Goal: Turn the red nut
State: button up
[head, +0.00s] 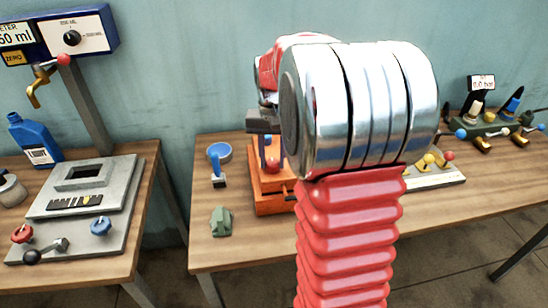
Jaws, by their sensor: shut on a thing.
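The red nut (272,167) shows as a small red shape at the orange block (270,190) on the middle table. My gripper (264,150) points down over the block, with its dark jaws at the red nut, and is shut on it. My silver wrist and red bellows arm stand in front and hide the right side of the block. The fingertips are small and partly hidden, so the exact grip is hard to see.
The left table holds a grey plate (80,200) with knobs and a blue bottle (35,140). A green valve fixture (490,125) stands at the far right.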

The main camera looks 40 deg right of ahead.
aim_at(273, 162)
jog(key=shift+d+n, duration=0.1)
jog(key=shift+n, duration=0.3)
jog(key=o, duration=1)
jog(key=shift+o, duration=0.2)
notch_tip(273, 162, up, 14)
jog(key=shift+f, duration=0.1)
dwell(0.4)
